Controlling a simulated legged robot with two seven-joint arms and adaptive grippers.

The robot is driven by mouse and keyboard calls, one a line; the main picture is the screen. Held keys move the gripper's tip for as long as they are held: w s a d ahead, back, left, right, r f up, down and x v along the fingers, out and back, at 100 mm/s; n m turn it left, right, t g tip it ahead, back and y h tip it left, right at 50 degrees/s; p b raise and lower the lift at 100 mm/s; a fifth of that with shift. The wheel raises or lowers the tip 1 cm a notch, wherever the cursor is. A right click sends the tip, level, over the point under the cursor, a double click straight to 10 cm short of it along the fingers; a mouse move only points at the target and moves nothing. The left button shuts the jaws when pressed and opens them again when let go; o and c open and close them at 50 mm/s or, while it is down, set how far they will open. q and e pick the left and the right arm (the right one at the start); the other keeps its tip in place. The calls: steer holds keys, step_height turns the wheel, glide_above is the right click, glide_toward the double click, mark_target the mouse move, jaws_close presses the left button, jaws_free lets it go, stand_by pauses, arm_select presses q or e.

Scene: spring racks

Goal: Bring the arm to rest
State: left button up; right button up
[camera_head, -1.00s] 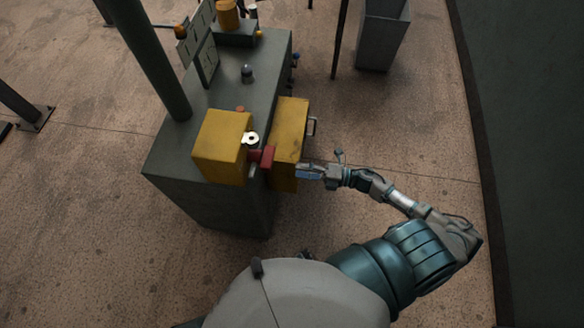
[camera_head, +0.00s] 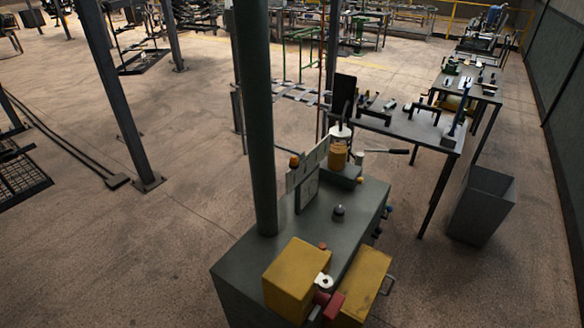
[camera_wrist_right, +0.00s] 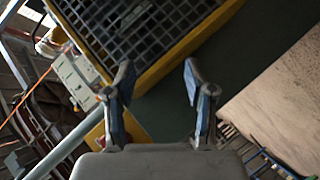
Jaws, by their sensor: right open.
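My right gripper (camera_wrist_right: 158,75) shows in the right wrist view. Its two fingers stand apart with nothing between them. My right arm and gripper are out of the head view. My left gripper is in neither view. In the head view a grey-green machine cabinet (camera_head: 245,262) stands at the bottom centre. It carries a yellow block (camera_head: 295,272) and a yellow door-like part (camera_head: 362,283) with a handle, with a red piece (camera_head: 329,304) between them.
Open floor lies at left. The right wrist view shows a yellow-framed dark grid (camera_wrist_right: 145,30) beyond the fingers.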

steer(key=s+f+m+g+h, duration=0.35)
steer(key=s+f+m, duration=0.35)
steer(key=f, duration=0.6)
steer(key=s+a+f+m+g, duration=0.2)
steer(key=s+a+f+g, duration=0.2)
steer(key=s, duration=0.8)
steer(key=s+a+f+m+g, duration=0.3)
steer(key=s+f, duration=0.6)
steer(key=s, duration=0.3)
steer(key=shift+s+a+m+g+h, duration=0.3)
steer(key=shift+s+a+g+h, duration=0.1)
steer(key=shift+a+g, duration=0.15)
steer(key=shift+w+f, duration=0.1)
